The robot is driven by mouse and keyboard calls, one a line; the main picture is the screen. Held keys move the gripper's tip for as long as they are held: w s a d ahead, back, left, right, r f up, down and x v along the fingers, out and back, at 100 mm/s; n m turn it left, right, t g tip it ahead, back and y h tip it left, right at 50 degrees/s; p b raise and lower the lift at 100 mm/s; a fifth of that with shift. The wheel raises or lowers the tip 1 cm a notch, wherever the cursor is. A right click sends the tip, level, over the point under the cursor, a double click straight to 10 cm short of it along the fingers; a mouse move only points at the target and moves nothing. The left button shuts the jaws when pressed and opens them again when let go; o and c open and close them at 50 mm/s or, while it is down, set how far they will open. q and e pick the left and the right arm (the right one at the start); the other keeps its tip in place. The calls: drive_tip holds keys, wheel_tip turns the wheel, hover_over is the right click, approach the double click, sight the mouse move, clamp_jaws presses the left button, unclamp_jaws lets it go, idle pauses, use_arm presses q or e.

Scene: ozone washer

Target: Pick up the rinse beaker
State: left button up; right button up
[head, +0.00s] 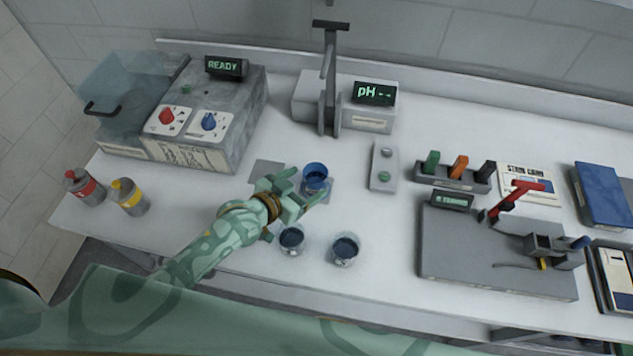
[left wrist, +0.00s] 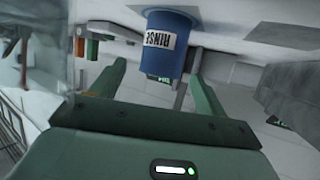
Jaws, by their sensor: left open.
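In the left wrist view the beaker appears beyond and between the spread fingers of the gripper (left wrist: 157,82). I cannot tell whether either finger touches it. My right gripper is not in view.
Two beakers with dark contents, left (head: 291,240) and right (head: 344,249), stand close in front of the gripper. The washer (head: 208,115), a pH meter (head: 372,105) and a small two-button box (head: 384,166) stand behind. Red (head: 85,187) and yellow-capped (head: 129,196) bottles are left.

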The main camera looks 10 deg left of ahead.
sight(323, 172)
use_arm(q)
drive_tip(key=b+x, duration=0.1)
drive_tip(key=x, duration=0.4)
drive_tip(key=shift+w+f, duration=0.15)
drive_tip(key=shift+w, duration=0.05)
drive_tip(key=shift+s+a, duration=0.1)
drive_tip(key=shift+c, duration=0.6)
drive_tip(key=c, duration=1.1)
